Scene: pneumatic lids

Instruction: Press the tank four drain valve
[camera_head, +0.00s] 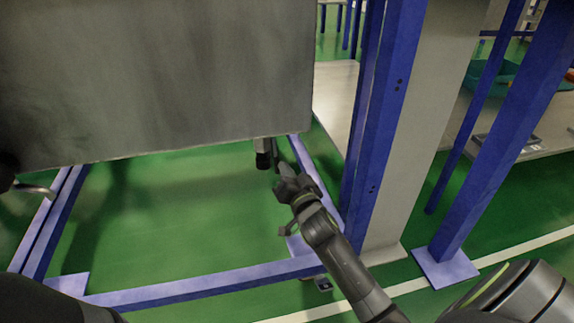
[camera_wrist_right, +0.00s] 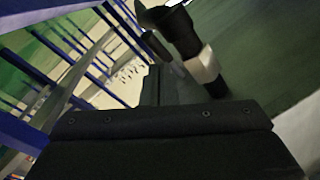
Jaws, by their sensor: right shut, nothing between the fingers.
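The large grey tank (camera_head: 160,75) fills the upper left of the head view. Under its lower right edge hangs a small drain valve (camera_head: 263,158) with a black lower end. No number shows, so I cannot tell whether this is tank four. My right gripper (camera_head: 281,170) is shut and empty just right of the valve; I cannot tell whether it touches it. In the right wrist view, a black fitting with a pale band (camera_wrist_right: 203,65), likely the same valve, stands close beside the gripper's fingers (camera_wrist_right: 150,85).
A blue frame (camera_head: 200,290) surrounds the green floor under the tank. Blue posts (camera_head: 385,100) and a beige column (camera_head: 425,120) stand close to the right of my right arm.

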